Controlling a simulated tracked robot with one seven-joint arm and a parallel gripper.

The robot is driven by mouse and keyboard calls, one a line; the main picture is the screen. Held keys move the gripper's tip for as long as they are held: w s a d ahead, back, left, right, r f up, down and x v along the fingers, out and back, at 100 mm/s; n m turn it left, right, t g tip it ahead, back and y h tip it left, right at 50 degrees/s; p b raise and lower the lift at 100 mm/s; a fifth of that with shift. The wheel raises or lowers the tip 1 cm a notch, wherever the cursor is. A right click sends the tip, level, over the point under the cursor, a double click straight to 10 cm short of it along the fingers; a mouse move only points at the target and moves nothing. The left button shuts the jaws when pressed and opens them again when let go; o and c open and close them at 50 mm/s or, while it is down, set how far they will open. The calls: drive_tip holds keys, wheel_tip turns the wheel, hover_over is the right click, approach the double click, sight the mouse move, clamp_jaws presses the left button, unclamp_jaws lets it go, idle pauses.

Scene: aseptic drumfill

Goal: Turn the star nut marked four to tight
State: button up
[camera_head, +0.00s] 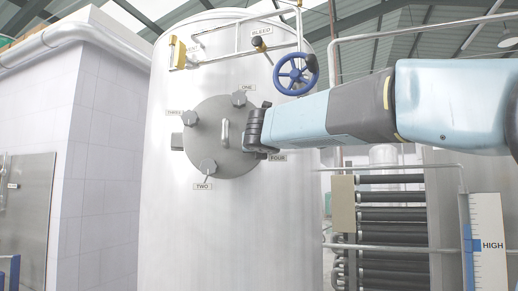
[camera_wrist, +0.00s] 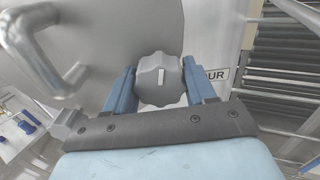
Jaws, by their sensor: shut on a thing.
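The star nut marked four (camera_wrist: 158,78) is a grey lobed knob with a white bar mark on its face. My gripper (camera_wrist: 160,88) has its two blue fingers on either side of it and is shut on it. In the head view my gripper (camera_head: 258,130) is at the right edge of the round hatch cover (camera_head: 215,165), above the FOUR label (camera_head: 278,158), and hides most of the nut. In the wrist view the label (camera_wrist: 216,76) is partly covered by a finger. The white bar stands nearly upright in the wrist view.
Star nuts one (camera_head: 239,98), two (camera_head: 207,166) and three (camera_head: 189,118) sit around the cover. A curved handle (camera_wrist: 45,60) is left of my gripper. A blue handwheel (camera_head: 296,74) is above my arm. Dark horizontal tubes (camera_head: 392,215) stand at the right.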

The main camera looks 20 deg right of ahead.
drive_tip(key=m, duration=0.4)
drive_tip(key=shift+m, duration=0.4)
drive_tip(key=m, duration=0.3)
drive_tip(key=shift+f+m, duration=0.1)
drive_tip(key=shift+m, duration=0.2)
drive_tip(key=m, duration=0.3)
drive_tip(key=shift+m, duration=0.3)
drive_tip(key=m, duration=0.4)
drive_tip(key=shift+m, duration=0.3)
drive_tip(key=m, duration=0.3)
drive_tip(key=shift+f+m, duration=0.1)
drive_tip(key=shift+m, duration=0.2)
drive_tip(key=m, duration=0.4)
drive_tip(key=shift+d+m, duration=0.1)
drive_tip(key=shift+m, duration=0.2)
drive_tip(key=m, duration=0.4)
drive_tip(key=shift+m, duration=2.3)
